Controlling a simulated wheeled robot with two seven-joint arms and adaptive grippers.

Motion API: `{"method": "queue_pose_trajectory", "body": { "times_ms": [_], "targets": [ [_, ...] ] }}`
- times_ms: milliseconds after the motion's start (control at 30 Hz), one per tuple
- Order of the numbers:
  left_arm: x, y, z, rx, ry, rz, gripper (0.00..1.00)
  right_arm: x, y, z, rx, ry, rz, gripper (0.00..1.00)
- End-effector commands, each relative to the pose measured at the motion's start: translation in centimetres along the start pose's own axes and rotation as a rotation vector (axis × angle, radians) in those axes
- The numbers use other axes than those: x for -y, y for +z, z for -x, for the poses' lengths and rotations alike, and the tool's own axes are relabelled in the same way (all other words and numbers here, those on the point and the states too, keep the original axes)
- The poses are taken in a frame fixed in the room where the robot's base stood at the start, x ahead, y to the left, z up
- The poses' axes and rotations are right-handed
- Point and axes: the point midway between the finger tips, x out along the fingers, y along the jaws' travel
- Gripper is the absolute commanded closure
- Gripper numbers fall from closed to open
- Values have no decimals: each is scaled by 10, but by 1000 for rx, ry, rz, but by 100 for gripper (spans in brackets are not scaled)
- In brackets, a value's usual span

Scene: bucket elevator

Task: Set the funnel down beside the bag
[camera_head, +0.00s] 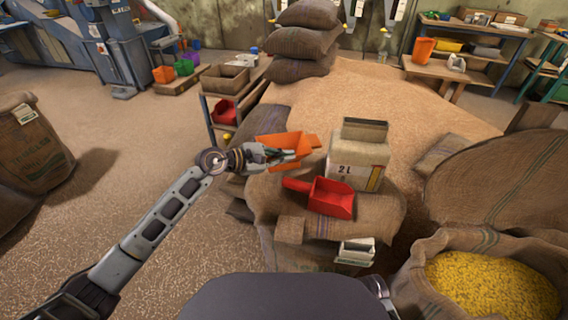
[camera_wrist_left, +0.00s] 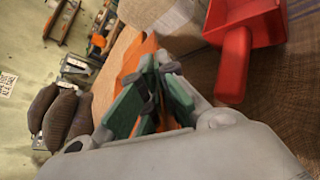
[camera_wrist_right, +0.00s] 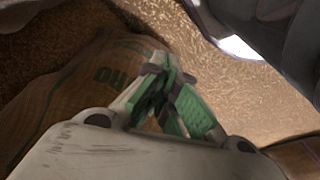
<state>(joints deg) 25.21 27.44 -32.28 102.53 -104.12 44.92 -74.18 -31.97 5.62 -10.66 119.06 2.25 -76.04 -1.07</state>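An orange open-ended piece, which I take for the funnel (camera_head: 295,142), is at the end of my left arm, above stacked burlap sacks. My left gripper (camera_head: 272,154) has its fingers close together on its near edge; in the left wrist view orange (camera_wrist_left: 138,58) shows behind and between the fingertips (camera_wrist_left: 157,66). An open bag (camera_head: 412,283) of yellow grain stands at the lower right, and a printed bag (camera_head: 30,150) stands at the far left. My right gripper (camera_wrist_right: 163,68) shows only in its wrist view, fingertips together and empty, near a printed brown bag (camera_wrist_right: 75,90).
A red scoop (camera_head: 330,198) lies on the burlap sacks (camera_head: 378,212), beside a pale box (camera_head: 356,160) marked 2 L. A low shelf (camera_head: 210,125) with a red bin stands behind my left gripper. Grain-strewn floor (camera_head: 120,190) at left is open.

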Motion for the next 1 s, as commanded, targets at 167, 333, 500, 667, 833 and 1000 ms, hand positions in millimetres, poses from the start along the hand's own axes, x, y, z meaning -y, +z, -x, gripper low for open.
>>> {"method": "queue_pose_trajectory", "body": {
  "times_ms": [167, 333, 500, 667, 833, 1000],
  "targets": [
    [12, -15, -7, 1, 0, 3, 100, 1, -5, 7, -20, -4, 1, 100],
    [14, -19, -8, 1, 0, 1, 100, 2, -8, 14, -32, -5, 1, 100],
    [14, -19, -8, 1, 0, 1, 100, 3, -4, 12, -22, -6, 1, 100],
    [15, -20, -8, 1, 0, 0, 100, 3, 0, 8, -15, -7, 1, 100],
    [16, -21, -9, 0, -1, 1, 89, 3, -2, 12, -19, -7, 1, 100],
    [16, -21, -9, 0, 0, 1, 73, 3, -4, 13, -22, -7, 2, 100]
  ]
}}
